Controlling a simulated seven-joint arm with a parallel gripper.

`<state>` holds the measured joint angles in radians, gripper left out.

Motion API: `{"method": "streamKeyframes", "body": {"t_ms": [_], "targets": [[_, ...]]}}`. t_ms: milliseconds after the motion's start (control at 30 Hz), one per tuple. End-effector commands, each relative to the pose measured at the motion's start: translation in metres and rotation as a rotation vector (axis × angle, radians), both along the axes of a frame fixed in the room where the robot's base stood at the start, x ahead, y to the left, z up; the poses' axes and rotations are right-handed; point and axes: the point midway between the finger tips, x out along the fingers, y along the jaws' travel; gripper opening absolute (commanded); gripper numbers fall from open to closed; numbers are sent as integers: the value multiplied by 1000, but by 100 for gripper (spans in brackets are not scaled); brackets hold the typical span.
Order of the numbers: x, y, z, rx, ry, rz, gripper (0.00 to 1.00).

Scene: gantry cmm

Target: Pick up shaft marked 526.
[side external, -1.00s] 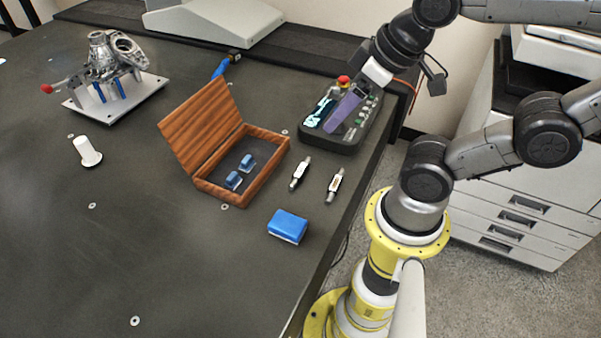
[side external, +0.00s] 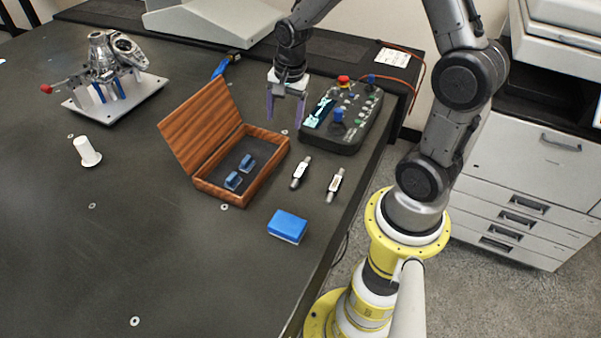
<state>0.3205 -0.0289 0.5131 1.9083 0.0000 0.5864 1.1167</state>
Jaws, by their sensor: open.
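Two small metal shafts with pale label bands and dark parts lie on the dark table, right of the wooden box. The left shaft (side external: 301,172) is nearer the box, and the right shaft (side external: 335,185) is nearer the table edge. The markings are too small to read, so I cannot tell which is 526. My gripper (side external: 285,122) is open and empty, with its purple fingers pointing down. It is above the table behind the box and the shafts, left of the control pendant, apart from both shafts.
An open wooden box (side external: 267,170) holds two blue blocks. A blue block (side external: 288,226) lies in front of the shafts. The control pendant (side external: 345,135) stands behind them. A white spool (side external: 87,152) and a metal part on a plate (side external: 135,97) are left. The front table is clear.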

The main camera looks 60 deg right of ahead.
Motion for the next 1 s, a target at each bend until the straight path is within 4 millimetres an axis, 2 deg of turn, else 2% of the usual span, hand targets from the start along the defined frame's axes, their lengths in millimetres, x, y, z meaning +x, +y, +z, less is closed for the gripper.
{"method": "streamKeyframes", "body": {"t_ms": [33,100,200,367,700,1000], "targets": [[-5,-8,-22,17,49,-27,74],[-12,-16,-42,35,97,-52,74],[-23,-21,-60,54,143,-77,74],[-28,-25,-74,60,157,-93,74],[-28,-25,-134,60,156,-89,74],[-27,-26,-156,59,154,-89,74]]}}
